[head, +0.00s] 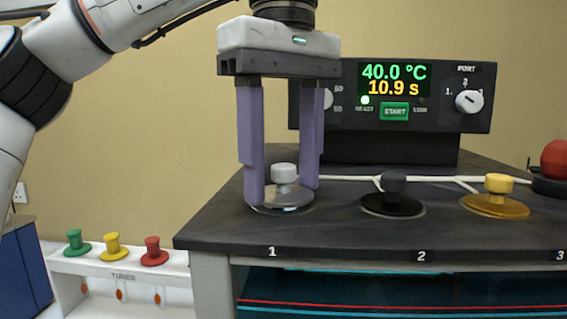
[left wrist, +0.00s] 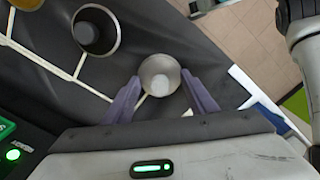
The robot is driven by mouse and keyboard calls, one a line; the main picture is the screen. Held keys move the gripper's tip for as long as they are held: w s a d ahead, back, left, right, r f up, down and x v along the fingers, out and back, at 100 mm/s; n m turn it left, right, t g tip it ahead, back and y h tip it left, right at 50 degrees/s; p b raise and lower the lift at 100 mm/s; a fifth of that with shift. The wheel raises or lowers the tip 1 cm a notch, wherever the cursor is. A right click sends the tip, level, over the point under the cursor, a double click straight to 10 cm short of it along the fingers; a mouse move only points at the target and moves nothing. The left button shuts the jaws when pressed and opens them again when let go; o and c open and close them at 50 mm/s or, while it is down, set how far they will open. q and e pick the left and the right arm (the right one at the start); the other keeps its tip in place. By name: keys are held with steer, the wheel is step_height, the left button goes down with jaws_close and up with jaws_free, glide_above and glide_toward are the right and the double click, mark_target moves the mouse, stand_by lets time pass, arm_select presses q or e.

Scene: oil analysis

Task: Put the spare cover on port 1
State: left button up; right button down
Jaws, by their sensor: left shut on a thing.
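A silver disc-shaped cover with a light grey knob (head: 285,173) is at port 1, over the "1" mark on the dark bench top. It also shows in the left wrist view (left wrist: 159,76). My left gripper (head: 283,192) points straight down, with its two purple fingers on either side of this cover, shut on it. The cover looks level and at the bench surface; I cannot tell if it is fully seated. The port opening is hidden under it. No other loose cover shows that I can name as the spare. My right gripper is not in view.
A black cover (head: 393,207) sits at port 2 and a gold cover (head: 497,206) near port 3. A control box (head: 394,97) with display stands behind. A red ball-topped item (head: 555,160) is at right. Green, yellow and red stoppers sit on the tube rack (head: 95,262) at lower left.

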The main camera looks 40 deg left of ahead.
arm_select(q)
steer(key=shift+f, duration=0.2)
steer(key=o, duration=1.2)
steer(key=shift+c, duration=0.2)
steer(key=shift+r, duration=3.8)
